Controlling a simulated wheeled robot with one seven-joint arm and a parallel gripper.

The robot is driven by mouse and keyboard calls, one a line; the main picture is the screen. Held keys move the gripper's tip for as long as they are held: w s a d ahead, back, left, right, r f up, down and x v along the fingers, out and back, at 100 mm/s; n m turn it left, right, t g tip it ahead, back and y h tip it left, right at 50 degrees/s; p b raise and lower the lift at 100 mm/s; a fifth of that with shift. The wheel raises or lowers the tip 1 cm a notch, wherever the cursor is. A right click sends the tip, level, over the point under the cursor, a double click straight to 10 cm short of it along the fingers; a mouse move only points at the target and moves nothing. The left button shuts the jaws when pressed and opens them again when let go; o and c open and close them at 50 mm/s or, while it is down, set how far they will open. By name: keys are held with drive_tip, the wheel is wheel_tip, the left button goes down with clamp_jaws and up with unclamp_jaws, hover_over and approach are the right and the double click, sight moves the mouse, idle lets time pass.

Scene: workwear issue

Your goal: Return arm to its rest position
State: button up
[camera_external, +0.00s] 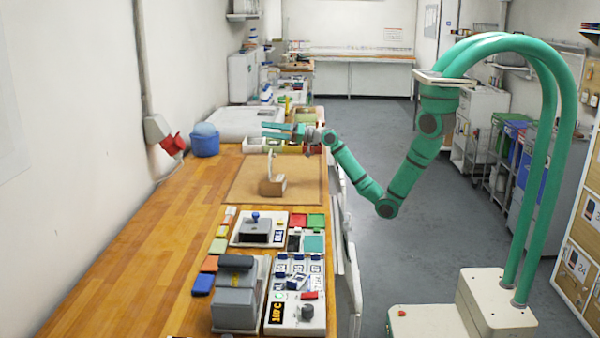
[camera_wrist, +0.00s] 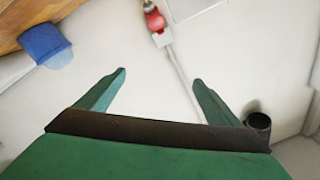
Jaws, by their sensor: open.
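My green arm (camera_external: 352,170) reaches from its base at the right to above the wooden workbench (camera_external: 130,255). My gripper (camera_external: 264,130) is open and points left, above the far part of the brown mat (camera_external: 240,195). In the wrist view its two green fingers (camera_wrist: 158,85) stand apart with nothing between them. Beyond them is the pale wall (camera_wrist: 110,45).
A small tan block with an upright part (camera_external: 272,187) is on the mat. Grey machines (camera_external: 238,295) and control panels crowd the near bench. The floor (camera_external: 430,220) right of the bench is largely clear.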

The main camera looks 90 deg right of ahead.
drive_tip(key=s+d+f+m+h, duration=0.2)
drive_tip(key=s+d+f+h, duration=0.3)
drive_tip(key=s, duration=0.2)
drive_tip(key=s+d+f+m+h, duration=0.2)
drive_tip(key=s+d+f+h, duration=0.35)
drive_tip(key=s, duration=0.25)
drive_tip(key=s+f+n+g+h, duration=0.2)
drive_tip(key=s+f+h, duration=0.25)
drive_tip(key=s, duration=0.95)
drive_tip(key=s+a+f+n+y, duration=0.3)
drive_tip(key=s+a, duration=0.3)
drive_tip(key=a, duration=0.3)
drive_tip(key=s+a+f+n+g+y, duration=0.1)
drive_tip(key=s+a+f+n+y, duration=0.1)
drive_tip(key=s+a+f+y, duration=0.3)
drive_tip(key=s+a+f+n+g+y, duration=0.1)
drive_tip(key=s+a+f+n+y, duration=0.2)
drive_tip(key=a, duration=0.9)
drive_tip(key=s+f+y, duration=0.1)
drive_tip(key=s+y, duration=0.2)
drive_tip(key=s, duration=0.1)
drive_tip(key=shift+a+f+n, duration=0.3)
drive_tip(key=shift+a+f, duration=0.05)
drive_tip(key=shift+s, duration=0.1)
